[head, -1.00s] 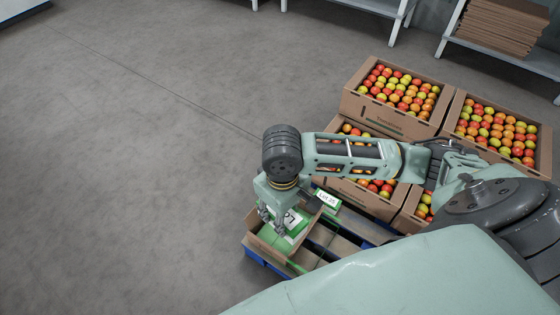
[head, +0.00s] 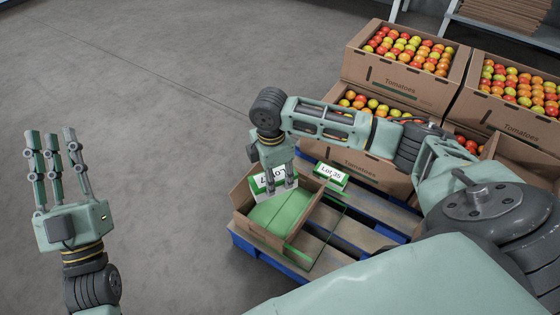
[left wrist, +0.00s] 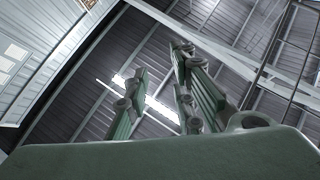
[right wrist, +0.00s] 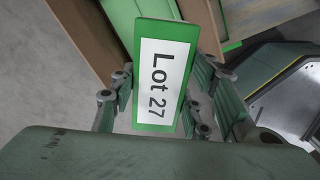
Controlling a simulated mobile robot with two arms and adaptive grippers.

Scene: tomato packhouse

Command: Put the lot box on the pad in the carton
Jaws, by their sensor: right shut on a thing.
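A green and white lot box (head: 264,184), labelled Lot 27 in the right wrist view (right wrist: 160,80), is held in my right gripper (head: 281,190). That gripper is shut on it, with fingers on both sides. Both are above the back part of an open brown carton (head: 246,226). A plain green pad (head: 281,216) covers the carton's floor. I see no clear contact between box and pad. My left gripper (head: 52,136) is empty and open, fingers pointing up, well left of the carton. Its spread fingers also show in the left wrist view (left wrist: 158,95).
The carton stands on a blue and brown pallet (head: 308,252). Another green box, its label apparently Lot 35 (head: 331,175), sits just right of the carton. Cardboard tomato boxes (head: 400,84) stand behind and right. The floor (head: 150,120) on the left is clear.

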